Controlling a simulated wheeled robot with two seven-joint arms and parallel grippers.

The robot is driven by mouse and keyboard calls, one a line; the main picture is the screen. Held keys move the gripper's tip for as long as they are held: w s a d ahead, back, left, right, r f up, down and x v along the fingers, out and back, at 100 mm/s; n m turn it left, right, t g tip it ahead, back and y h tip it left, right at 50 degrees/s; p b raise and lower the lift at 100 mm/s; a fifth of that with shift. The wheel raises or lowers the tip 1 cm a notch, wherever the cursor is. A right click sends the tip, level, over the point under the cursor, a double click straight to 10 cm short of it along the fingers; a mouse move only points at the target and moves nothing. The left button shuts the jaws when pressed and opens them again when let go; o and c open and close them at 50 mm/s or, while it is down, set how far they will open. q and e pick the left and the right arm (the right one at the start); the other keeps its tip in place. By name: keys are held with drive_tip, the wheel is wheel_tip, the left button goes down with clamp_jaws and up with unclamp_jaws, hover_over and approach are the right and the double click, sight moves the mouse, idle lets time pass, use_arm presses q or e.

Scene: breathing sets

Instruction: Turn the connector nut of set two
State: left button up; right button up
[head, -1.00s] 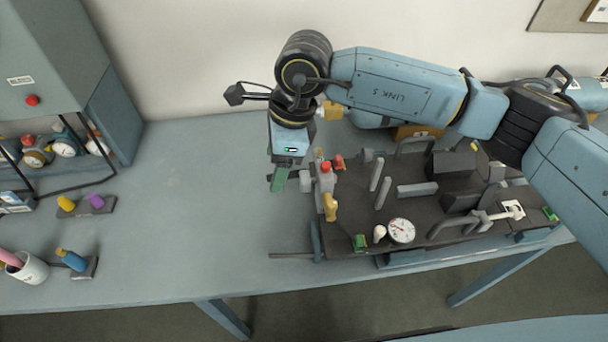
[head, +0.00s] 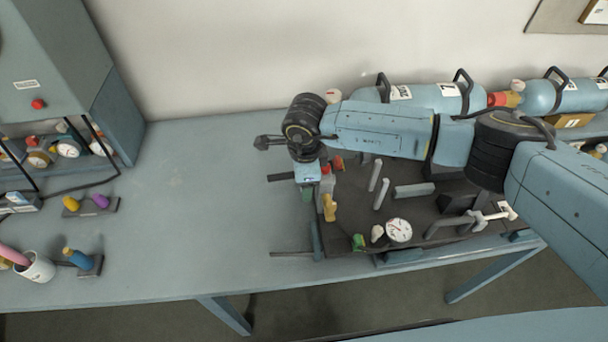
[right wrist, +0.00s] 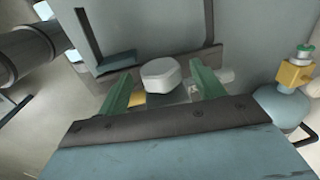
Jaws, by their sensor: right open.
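My right gripper (right wrist: 160,80) is open in the right wrist view, its two green fingers apart. A light grey faceted nut (right wrist: 161,72) shows between the fingers, with a gap on both sides. I cannot tell how deep it sits between them. In the head view my right wrist is over the left end of the dark equipment board (head: 345,233), and it hides the nut and fingertips. A yellow fitting (head: 330,207) and a white gauge (head: 398,230) are on the board. I cannot read which set this is. My left gripper is not in view.
Blue cylinders (head: 428,98) lie along the back wall. A cabinet (head: 45,60) stands at left. A cup (head: 38,268) and small coloured plugs (head: 75,258) are at the left front. The table (head: 200,200) between them and the board is clear.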

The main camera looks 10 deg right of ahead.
drive_tip(key=shift+f, duration=0.4)
drive_tip(key=shift+c, duration=0.2)
drive_tip(key=c, duration=0.9)
drive_tip(key=shift+c, duration=0.2)
drive_tip(key=shift+f+t+b, duration=0.1)
drive_tip(key=shift+t+b, duration=0.45)
drive_tip(key=shift+t, duration=0.05)
drive_tip(key=t+b, duration=0.1)
drive_tip(key=b, duration=0.2)
drive_tip(key=t+b, duration=0.2)
drive_tip(key=b, duration=0.1)
drive_tip(key=t+b, duration=0.2)
drive_tip(key=b, duration=0.1)
drive_tip(key=shift+s+f, duration=0.3)
drive_tip(key=shift+s, duration=0.1)
drive_tip(key=shift+r+t+b, duration=0.15)
drive_tip(key=shift+t+b, duration=0.25)
drive_tip(key=shift+b, duration=0.6)
